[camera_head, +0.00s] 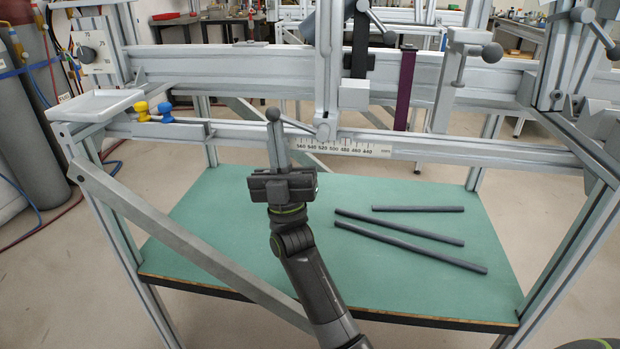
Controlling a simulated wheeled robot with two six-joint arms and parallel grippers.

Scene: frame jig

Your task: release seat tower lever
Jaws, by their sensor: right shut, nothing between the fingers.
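The seat tower (328,70) is a silver upright on the jig's horizontal beams, above a printed scale (340,147). At its foot a grey lever (300,125) runs left from a round pivot (325,131) to a ball knob (273,115). My right gripper (276,127) comes up from below, with its fingers shut and pointing up. The fingertips are just below the knob in the picture. I cannot tell whether they touch it. Nothing is held. My left gripper is not in view.
A green shelf (200,245) below carries several dark tubes (410,245). A white tray (95,105) and yellow and blue knobs (153,109) are at the left. Other ball-ended levers (492,53) stand at the right. A diagonal brace (180,240) crosses the lower left.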

